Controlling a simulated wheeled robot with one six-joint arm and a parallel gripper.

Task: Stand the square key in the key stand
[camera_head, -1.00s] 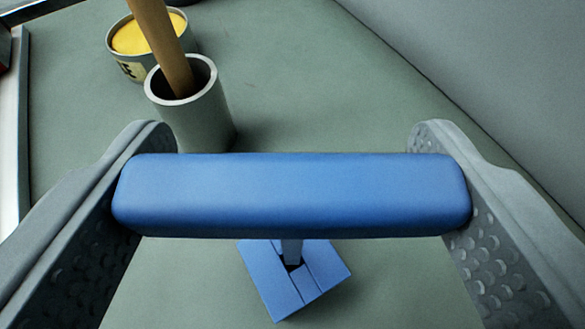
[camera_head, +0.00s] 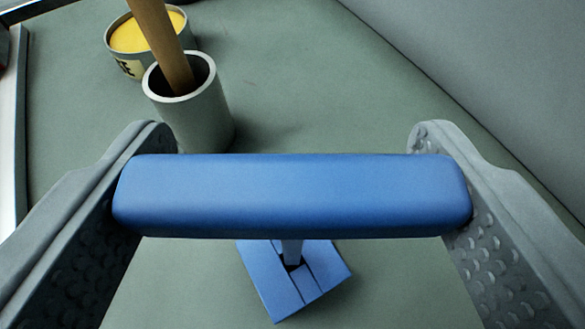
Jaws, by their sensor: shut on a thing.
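My gripper (camera_head: 292,195) is shut on the blue handle of the square key (camera_head: 292,190); one finger presses each end of the wide bar. The key's thin shank runs down from the bar's middle. Below it is a blue block with a dark slot or hole, the key stand (camera_head: 268,285), turned at an angle on the green surface. The shank's lower end is at the dark opening in the picture. The bar hides the upper part of the shank and the back of the stand. I cannot tell how deep the shank sits.
A grey cup (camera_head: 195,105) with a wooden stick (camera_head: 160,45) in it stands at the upper left. Behind it is a round tin (camera_head: 128,65) with yellow contents. A grey wall (camera_head: 490,70) rises at the right. The green surface between is clear.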

